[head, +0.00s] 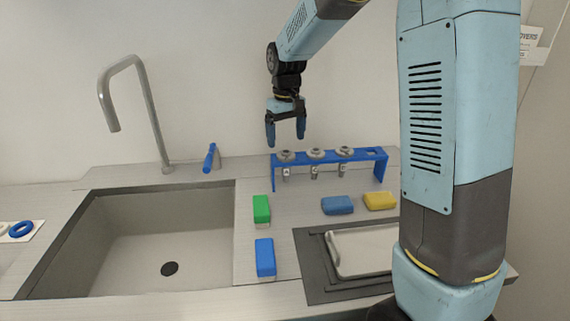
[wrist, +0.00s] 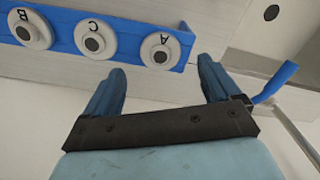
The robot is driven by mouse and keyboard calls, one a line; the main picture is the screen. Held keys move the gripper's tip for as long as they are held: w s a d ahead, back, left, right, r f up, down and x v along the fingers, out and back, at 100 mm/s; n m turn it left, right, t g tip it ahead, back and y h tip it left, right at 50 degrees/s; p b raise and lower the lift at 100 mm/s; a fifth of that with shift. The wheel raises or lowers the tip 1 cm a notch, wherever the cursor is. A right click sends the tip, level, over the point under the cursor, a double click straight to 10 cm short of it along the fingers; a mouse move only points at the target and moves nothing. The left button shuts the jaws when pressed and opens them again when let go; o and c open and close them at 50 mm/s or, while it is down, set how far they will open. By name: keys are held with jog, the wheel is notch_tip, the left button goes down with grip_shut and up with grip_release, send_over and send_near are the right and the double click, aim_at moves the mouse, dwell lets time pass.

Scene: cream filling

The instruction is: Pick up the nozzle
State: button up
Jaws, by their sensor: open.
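Several metal nozzles hang in a blue rack (head: 382,170) at the back of the counter in the head view. The left one (head: 286,157), the middle one (head: 316,155) and the right one (head: 345,153) have round grey tops. In the wrist view the tops are lettered: nozzle A (wrist: 160,51), nozzle C (wrist: 95,40) and nozzle B (wrist: 32,30). My gripper (head: 285,142) is open and empty, pointing down above the rack's left end. In the wrist view its blue fingertips (wrist: 163,72) sit near nozzle A, apart from it.
A sink (head: 160,240) with a tall faucet (head: 148,110) is on the left, a blue-handled tap (head: 210,157) behind it. Green (head: 261,209), blue (head: 265,258), second blue (head: 337,205) and yellow (head: 380,201) sponges lie in front of the rack.

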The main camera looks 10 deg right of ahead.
aim_at(286, 151)
jog(key=shift+f, duration=2.4)
jog(key=c, duration=1.2)
jog(key=shift+c, duration=0.5)
jog(key=shift+r, duration=0.15)
